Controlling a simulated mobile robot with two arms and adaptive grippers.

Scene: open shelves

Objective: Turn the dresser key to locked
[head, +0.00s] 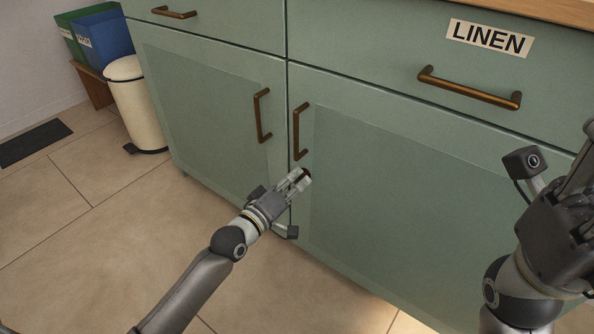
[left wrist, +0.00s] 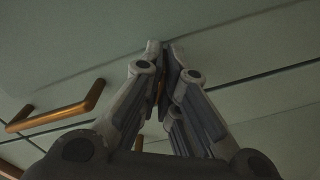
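The green dresser (head: 400,200) fills the head view, with two lower doors and drawers above. My left gripper (head: 303,176) is at the right door, just right of the seam and below the door handles. Its fingers are almost together, with a small dark reddish piece between the tips, which looks like the key (head: 306,174). The key is mostly hidden, so how it is turned cannot be told. In the left wrist view, the fingertips (left wrist: 164,48) are close together against the green front. My right gripper (head: 580,190) is at the right edge, away from the doors, its fingers partly cut off.
Bronze bar handles are on the left door (head: 262,116), the right door (head: 299,132) and the LINEN drawer (head: 468,90). A cream bin (head: 136,105) stands left of the dresser, near blue (head: 103,42) and green boxes. The tiled floor in front is clear.

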